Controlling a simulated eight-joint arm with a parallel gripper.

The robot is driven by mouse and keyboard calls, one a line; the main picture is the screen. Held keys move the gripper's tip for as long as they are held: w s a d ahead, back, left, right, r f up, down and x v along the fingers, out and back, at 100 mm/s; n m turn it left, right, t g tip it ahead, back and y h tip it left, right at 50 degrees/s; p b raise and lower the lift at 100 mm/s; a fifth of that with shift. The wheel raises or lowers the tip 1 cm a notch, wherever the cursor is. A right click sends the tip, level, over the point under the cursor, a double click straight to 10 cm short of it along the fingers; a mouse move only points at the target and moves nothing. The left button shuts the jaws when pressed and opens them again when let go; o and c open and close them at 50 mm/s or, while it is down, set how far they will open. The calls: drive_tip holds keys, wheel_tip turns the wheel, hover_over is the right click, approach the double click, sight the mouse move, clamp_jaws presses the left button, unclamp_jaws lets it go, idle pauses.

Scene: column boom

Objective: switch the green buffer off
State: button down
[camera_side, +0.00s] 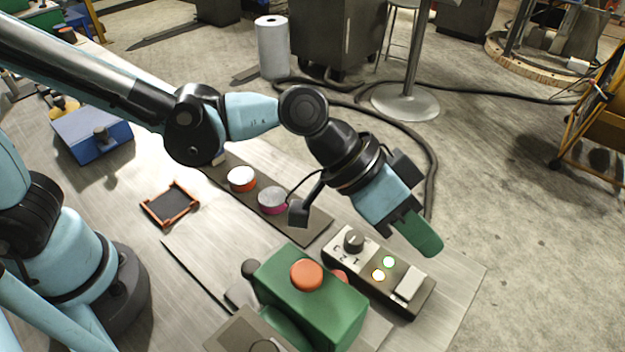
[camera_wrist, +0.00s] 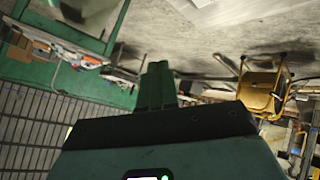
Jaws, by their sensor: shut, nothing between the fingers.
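A green machine (camera_side: 325,308), which I take to be the green buffer, stands at the bottom centre of the side view. It has a large orange-red button (camera_side: 306,274) on top and a smaller red part, partly hidden, at its right side. My gripper (camera_side: 425,238) is shut and empty, in the air to the upper right of the machine. In the side view it overlaps the area behind a control box; their exact gap I cannot tell. Its green fingers also show together in the wrist view (camera_wrist: 156,84). The buffer is not recognisable in the wrist view.
The control box (camera_side: 377,298) has a black knob (camera_side: 354,241), a lit green lamp (camera_side: 389,262), a lit pale yellow lamp (camera_side: 379,275) and a white rocker (camera_side: 408,283). Behind are a dark strip with two round pads (camera_side: 241,179), an orange-framed tray (camera_side: 155,216) and a blue box (camera_side: 78,151).

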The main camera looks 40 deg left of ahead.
sight(402, 280)
drive_tip(key=shift+w+a+f, duration=0.1)
drive_tip(key=shift+w+f, duration=0.1)
drive_tip(key=shift+f, duration=1.25)
drive_tip(key=shift+w+d+f, duration=0.1)
drive_tip(key=shift+w+f, duration=0.15)
drive_tip(key=shift+f, duration=1.25)
drive_tip(key=shift+w+a+f, duration=0.1)
drive_tip(key=shift+w+f, duration=0.1)
drive_tip(key=shift+f, duration=1.75)
drive_tip(key=shift+s+r, duration=0.1)
drive_tip(key=shift+r, duration=0.4)
drive_tip(key=shift+r, duration=0.1)
drive_tip(key=shift+s+r, duration=0.2)
drive_tip(key=shift+r, duration=1)
drive_tip(key=shift+s+r, duration=0.15)
drive_tip(key=shift+r, duration=1.05)
